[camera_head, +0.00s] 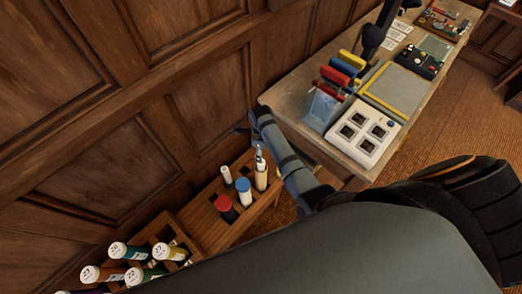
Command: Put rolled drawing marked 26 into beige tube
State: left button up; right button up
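Several rolled drawings with white numbered ends, including a teal one (119,249), an orange one (92,273), a green one (136,275) and a yellow one (162,251), stand in a wooden rack at lower left. I cannot read a 26 on any. A pale beige upright tube (260,180) stands at the right of a low wooden holder. My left gripper (259,154) appears to be at its top, small and partly hidden by my forearm. Whether it holds anything is unclear. My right gripper is not in view.
The holder (215,243) also bears a red-topped tube (225,204), a blue-topped tube (243,188) and a slim white-topped one (227,175). A table (327,154) with a white four-window box (364,132) stands at right. A panelled wall is behind.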

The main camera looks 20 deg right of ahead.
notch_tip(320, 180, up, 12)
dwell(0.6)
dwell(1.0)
